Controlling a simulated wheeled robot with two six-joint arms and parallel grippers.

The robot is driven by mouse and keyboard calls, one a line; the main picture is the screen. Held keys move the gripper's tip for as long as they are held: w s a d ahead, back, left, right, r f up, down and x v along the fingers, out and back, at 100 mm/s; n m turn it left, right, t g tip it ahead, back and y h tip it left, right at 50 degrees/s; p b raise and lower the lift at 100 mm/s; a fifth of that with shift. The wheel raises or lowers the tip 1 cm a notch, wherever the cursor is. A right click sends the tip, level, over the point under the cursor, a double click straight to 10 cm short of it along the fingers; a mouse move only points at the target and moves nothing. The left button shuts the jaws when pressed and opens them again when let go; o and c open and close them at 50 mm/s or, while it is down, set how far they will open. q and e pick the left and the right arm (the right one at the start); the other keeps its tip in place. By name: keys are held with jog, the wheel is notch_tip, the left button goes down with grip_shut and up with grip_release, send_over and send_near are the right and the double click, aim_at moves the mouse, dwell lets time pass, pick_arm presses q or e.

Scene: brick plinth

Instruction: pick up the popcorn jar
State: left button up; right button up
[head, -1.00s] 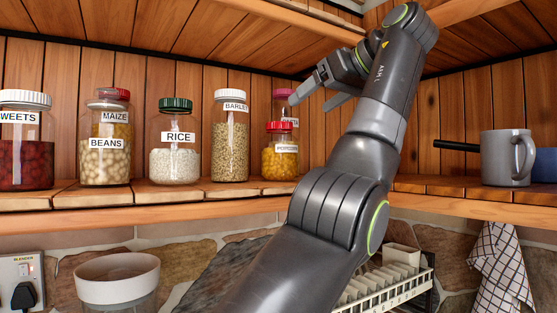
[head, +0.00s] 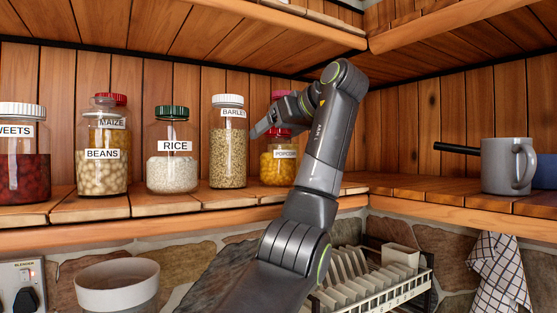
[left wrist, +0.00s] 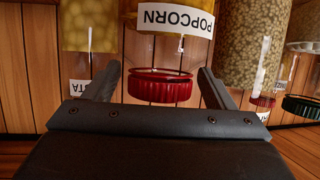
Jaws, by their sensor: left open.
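The popcorn jar (head: 277,168), with a red lid and yellow kernels, stands on the wooden shelf right of the barley jar. My left gripper (head: 268,129) is open at lid height by the jar and hides part of its top. In the left wrist view, which is upside down, the popcorn jar (left wrist: 172,20) shows its label, and its red lid (left wrist: 160,88) appears between the two spread fingers. I cannot tell whether the fingers touch it. My right gripper is not in view.
The barley jar (head: 228,150) stands close on the left, and a pink-lidded jar (head: 280,94) stands behind. Rice (head: 173,165), beans (head: 102,168) and sweets (head: 22,175) jars stand further left. A grey mug (head: 505,166) is at right; the shelf (head: 405,186) between is clear.

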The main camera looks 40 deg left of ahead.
pick_arm(q)
jog(key=shift+x, duration=1)
jog(key=shift+d, duration=0.3)
jog(key=shift+c, duration=2.2)
jog(key=shift+r, duration=0.1)
grip_shut()
